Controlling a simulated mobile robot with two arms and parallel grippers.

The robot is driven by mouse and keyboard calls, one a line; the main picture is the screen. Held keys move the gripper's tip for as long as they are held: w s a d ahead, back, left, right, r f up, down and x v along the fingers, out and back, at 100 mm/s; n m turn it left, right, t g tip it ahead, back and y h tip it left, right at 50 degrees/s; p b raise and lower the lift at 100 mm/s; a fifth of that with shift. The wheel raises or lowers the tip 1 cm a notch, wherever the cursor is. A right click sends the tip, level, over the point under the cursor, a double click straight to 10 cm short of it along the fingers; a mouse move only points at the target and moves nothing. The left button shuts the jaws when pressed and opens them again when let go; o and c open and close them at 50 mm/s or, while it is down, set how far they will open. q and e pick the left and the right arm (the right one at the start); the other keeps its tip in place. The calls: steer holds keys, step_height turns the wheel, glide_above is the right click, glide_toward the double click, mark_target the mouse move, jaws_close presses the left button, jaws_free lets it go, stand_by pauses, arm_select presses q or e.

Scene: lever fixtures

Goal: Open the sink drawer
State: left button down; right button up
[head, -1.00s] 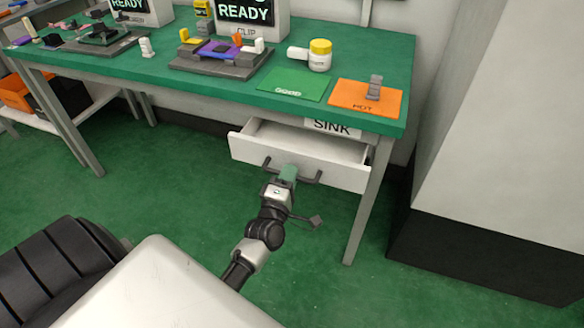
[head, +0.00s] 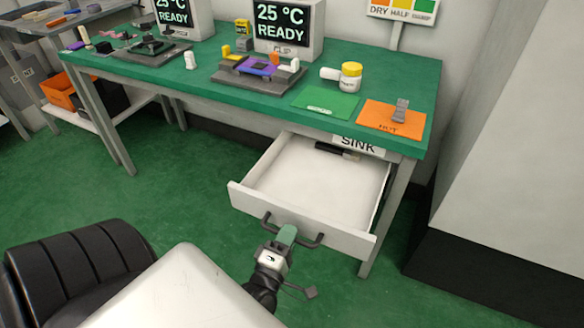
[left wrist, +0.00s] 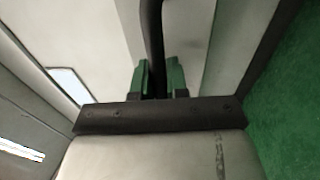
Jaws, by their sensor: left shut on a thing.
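The white sink drawer (head: 300,183) stands well open under the right end of the green table, below the SINK label (head: 357,145). A black object (head: 336,150) lies inside at the back. My left gripper (head: 286,234) is shut on the drawer's dark bar handle (head: 310,241). In the left wrist view the green fingers (left wrist: 159,76) sit on both sides of the dark handle bar (left wrist: 153,35). My right gripper is not in view.
The green table (head: 225,87) carries an orange mat (head: 385,119), a green mat (head: 326,103), a yellow-capped bottle (head: 350,76) and several fixtures. A table leg (head: 385,222) stands right of the drawer. A large pale block (head: 510,150) fills the right. Green floor (head: 180,190) is clear at left.

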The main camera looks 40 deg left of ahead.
arm_select(q)
steer(key=c, duration=1.1)
jaws_free()
steer(key=shift+c, duration=0.2)
steer(key=shift+s, duration=0.1)
steer(key=v, duration=1)
steer(key=shift+s, duration=0.4)
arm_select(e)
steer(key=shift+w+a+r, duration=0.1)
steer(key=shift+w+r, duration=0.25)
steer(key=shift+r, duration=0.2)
arm_select(q)
steer(key=shift+d+f, duration=0.1)
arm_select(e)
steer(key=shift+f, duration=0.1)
